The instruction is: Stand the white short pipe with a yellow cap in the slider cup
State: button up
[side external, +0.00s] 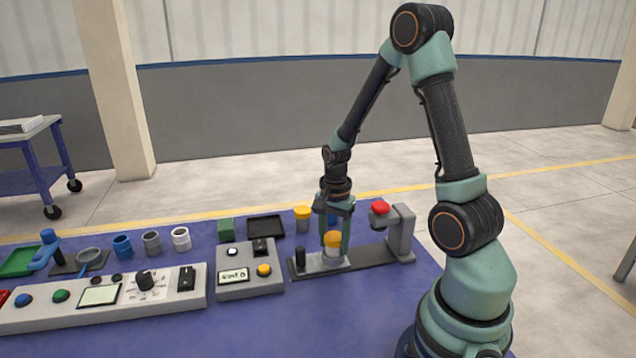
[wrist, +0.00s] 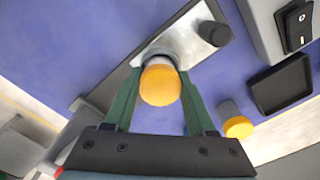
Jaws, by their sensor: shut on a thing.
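The white short pipe with a yellow cap (side external: 333,240) is upright between the fingers of my gripper (side external: 334,246), which is shut on it. In the wrist view, its yellow cap (wrist: 161,86) shows between the fingertips (wrist: 160,82). The pipe is over the silver slider plate (side external: 316,263), which has a black knob (side external: 300,256) at its left end. In the wrist view, the plate (wrist: 185,45) lies behind the pipe. A dark rim shows around the pipe's lower part. The slider cup is mostly hidden, and I cannot tell whether the pipe rests fully in it.
Another yellow-capped pipe, with a grey body (side external: 303,223), stands behind the slider. A grey post with a red top (side external: 380,207) stands at the rail's right end. A control box (side external: 249,270) and a black tray (side external: 265,226) are to the left. Blue tabletop lies in front.

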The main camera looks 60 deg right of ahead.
jog(key=o, duration=1.4)
jog(key=shift+f, duration=0.1)
jog(key=shift+c, duration=0.2)
notch_tip(320, 180, up, 12)
jog(key=f, duration=0.1)
jog(key=s+a+r+n+t, duration=0.1)
jog(key=a+r+n+t, duration=0.1)
jog(key=a+r+n, duration=0.3)
jog(key=s+a+r+n+t, duration=0.1)
jog(key=a+r+n+t, duration=0.2)
jog(key=a+n, duration=0.8)
jog(key=shift+r+n+t, duration=0.3)
jog(key=shift+r+n, duration=0.7)
jog(key=shift+r, duration=0.05)
jog(key=shift+a, duration=0.1)
